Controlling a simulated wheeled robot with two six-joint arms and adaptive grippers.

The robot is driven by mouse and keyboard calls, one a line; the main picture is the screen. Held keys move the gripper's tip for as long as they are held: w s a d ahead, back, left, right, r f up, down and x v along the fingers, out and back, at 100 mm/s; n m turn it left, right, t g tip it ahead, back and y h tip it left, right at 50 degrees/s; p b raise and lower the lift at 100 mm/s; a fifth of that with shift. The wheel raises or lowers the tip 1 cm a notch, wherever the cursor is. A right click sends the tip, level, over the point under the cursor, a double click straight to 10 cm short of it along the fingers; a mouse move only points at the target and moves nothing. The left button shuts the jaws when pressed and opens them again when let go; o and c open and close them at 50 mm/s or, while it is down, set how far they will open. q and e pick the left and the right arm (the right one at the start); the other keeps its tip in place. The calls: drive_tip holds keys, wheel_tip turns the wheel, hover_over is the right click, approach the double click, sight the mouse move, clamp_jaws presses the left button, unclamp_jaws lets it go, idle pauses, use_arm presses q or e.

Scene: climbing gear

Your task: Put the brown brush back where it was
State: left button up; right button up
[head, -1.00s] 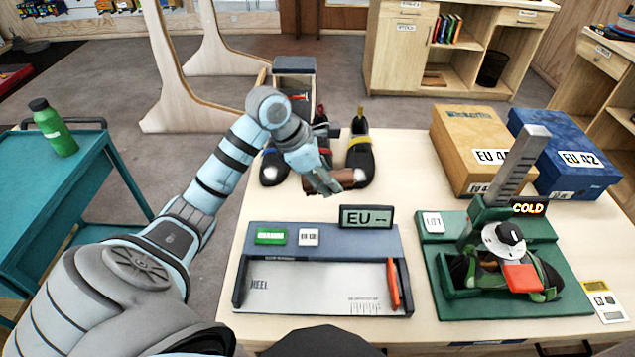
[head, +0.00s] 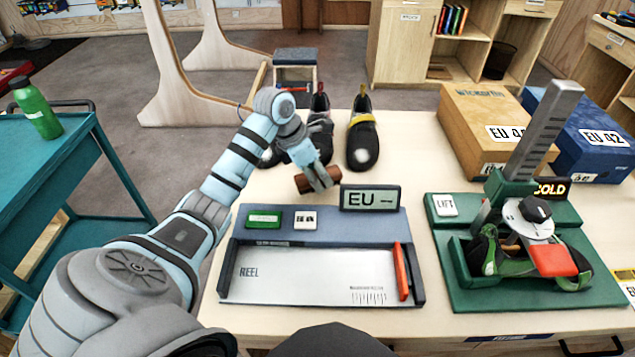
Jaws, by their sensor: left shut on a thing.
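The brown brush (head: 313,181) is a short brown block held in my left gripper (head: 319,178), which is shut on it. In the head view they are above the pale table (head: 405,150), just behind the blue-grey foot-measuring device (head: 318,222) and in front of the dark climbing shoes (head: 363,140). Part of the brush is hidden by the gripper fingers. I cannot tell whether the brush touches the table. My right gripper is not in view.
A display reading "EU" (head: 370,198) stands close to the right of the brush. A green press (head: 462,282) holding a shoe is at the right. A tan box (head: 478,120) and a blue box (head: 590,150) stand at the back right. Table space right of the shoes is clear.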

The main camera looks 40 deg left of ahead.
use_arm(q)
drive_tip(key=shift+f, duration=1.05)
drive_tip(key=o, duration=1)
drive_tip(key=p+v, duration=0.1)
drive_tip(key=v, duration=1.1)
drive_tip(key=shift+p, duration=0.4)
